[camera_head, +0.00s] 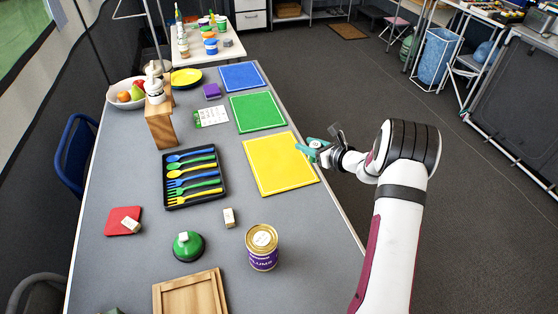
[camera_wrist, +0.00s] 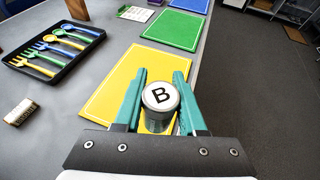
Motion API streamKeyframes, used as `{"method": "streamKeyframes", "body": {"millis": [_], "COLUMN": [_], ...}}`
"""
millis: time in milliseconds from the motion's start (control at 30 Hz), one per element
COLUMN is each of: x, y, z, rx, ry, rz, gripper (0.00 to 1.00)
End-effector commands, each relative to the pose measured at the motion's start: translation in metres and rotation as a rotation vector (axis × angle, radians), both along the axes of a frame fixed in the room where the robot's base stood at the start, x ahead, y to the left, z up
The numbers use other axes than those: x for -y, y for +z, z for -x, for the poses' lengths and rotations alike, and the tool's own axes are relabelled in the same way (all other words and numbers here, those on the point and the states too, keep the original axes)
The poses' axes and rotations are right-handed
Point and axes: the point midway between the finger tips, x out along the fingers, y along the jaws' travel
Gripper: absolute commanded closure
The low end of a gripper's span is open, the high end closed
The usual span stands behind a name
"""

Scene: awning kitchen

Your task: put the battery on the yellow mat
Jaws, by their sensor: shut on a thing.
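A grey metallic cylinder with a white top marked B (camera_wrist: 160,96), which I take to be the battery, stands upright between my gripper's teal fingers (camera_wrist: 159,100). My gripper is shut on it. In the head view my gripper (camera_head: 308,150) is at the right edge of the yellow mat (camera_head: 278,165), and the cylinder is hard to make out there. The mat also shows in the wrist view (camera_wrist: 115,95), below and beyond the cylinder. I cannot tell whether the cylinder touches the mat. The visible part of the mat is bare.
A green mat (camera_head: 258,112) and a blue mat (camera_head: 241,77) lie behind the yellow one. A black cutlery tray (camera_head: 194,203) is to its left. A small pale block (camera_head: 229,217) and a purple can (camera_head: 262,252) stand nearer. The table edge runs close along the right.

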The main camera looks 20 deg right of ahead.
Motion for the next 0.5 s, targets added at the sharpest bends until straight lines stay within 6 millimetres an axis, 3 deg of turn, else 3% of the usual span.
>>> {"method": "streamKeyframes", "body": {"millis": [200, 367, 500], "x": [-0.052, -0.068, -0.07], "y": [-0.041, -0.055, -0.084], "z": [-0.043, -0.058, -0.059], "rx": [-0.001, 0.0, -0.003], "ry": [0.005, 0.002, 0.0], "rz": [-0.001, -0.001, -0.002], "gripper": [1.0, 1.0, 1.0]}}
